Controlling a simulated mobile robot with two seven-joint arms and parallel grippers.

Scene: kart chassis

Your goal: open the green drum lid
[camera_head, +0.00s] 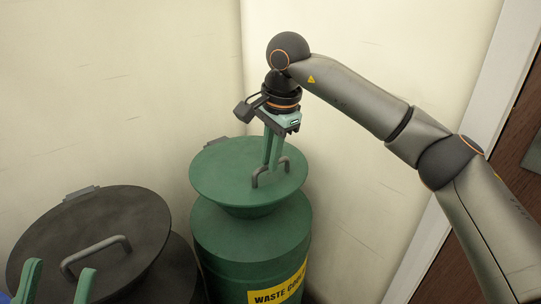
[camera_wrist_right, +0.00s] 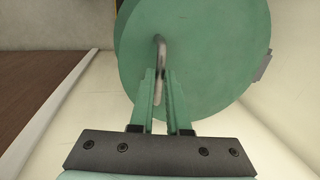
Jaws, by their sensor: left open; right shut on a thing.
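The green drum (camera_head: 250,245) stands in the middle of the head view, with a yellow "WASTE" label on its front. Its round green lid (camera_head: 222,175) is over the top; I cannot tell whether it is lifted at all. A grey bar handle (camera_head: 257,178) is on the lid. My right gripper (camera_head: 268,166) reaches down from above and is shut on this handle. In the right wrist view the handle (camera_wrist_right: 160,50) runs between the fingers (camera_wrist_right: 160,90), in front of the lid (camera_wrist_right: 215,60). My left gripper (camera_head: 58,282) is open and empty at the bottom left, its fingers partly cut off.
A dark drum with a black lid (camera_head: 130,220) and grey handle (camera_head: 95,255) stands left of the green drum, close beside it. Pale walls (camera_head: 120,80) meet in a corner behind. A white door frame (camera_head: 485,110) and brown door (camera_head: 520,140) are on the right.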

